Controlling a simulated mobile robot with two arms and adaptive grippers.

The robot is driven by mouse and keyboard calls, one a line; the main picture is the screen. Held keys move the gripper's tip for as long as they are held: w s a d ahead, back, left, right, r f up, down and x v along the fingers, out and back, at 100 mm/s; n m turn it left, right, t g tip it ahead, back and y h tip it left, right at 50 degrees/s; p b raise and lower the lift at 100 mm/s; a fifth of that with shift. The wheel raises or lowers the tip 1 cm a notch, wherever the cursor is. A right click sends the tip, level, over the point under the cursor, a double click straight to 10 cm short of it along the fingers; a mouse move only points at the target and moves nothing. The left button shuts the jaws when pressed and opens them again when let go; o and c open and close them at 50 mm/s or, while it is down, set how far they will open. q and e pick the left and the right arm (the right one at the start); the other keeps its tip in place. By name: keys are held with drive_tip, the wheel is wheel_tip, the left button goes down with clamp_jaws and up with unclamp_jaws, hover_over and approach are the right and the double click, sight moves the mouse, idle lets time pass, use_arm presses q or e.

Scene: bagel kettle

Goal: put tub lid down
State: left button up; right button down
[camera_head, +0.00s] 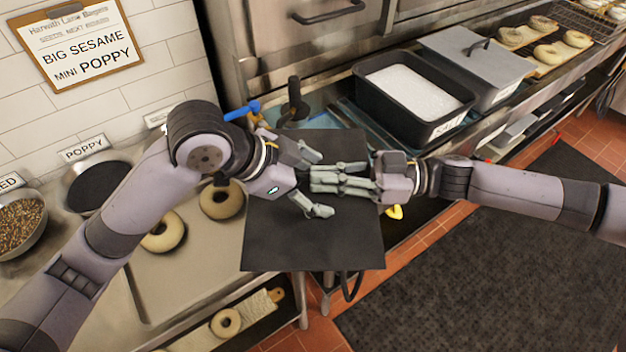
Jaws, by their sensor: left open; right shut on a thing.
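The tub lid (290,240) is a dark flat rectangular panel in the middle of the head view. It overlaps the counter's front edge. My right gripper (335,181) comes in from the right and is shut over the lid's upper part; the exact grip point is hidden by the fingers. My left gripper (318,184) is open over the lid, its fingers spread around the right gripper's fingertips, and I cannot tell whether they touch. The open black tub (376,108) behind holds white contents (412,92).
A second tub with a grey handled lid (470,58) stands behind right. Bagels (221,200) lie on the left counter, near a poppy pan (98,187) and a seed bowl (22,222). A blue-handled tool (242,110) is behind my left gripper. A dark mat (480,280) covers the floor at right.

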use_arm(q)
drive_tip(key=c, duration=0.8)
drive_tip(key=shift+s+d+f, duration=0.1)
drive_tip(key=shift+s, duration=0.1)
drive_tip(key=c, duration=0.7)
drive_tip(key=o, duration=1.9)
drive_tip(key=shift+w, duration=0.15)
drive_tip(key=shift+o, duration=0.2)
drive_tip(key=v, duration=1.2)
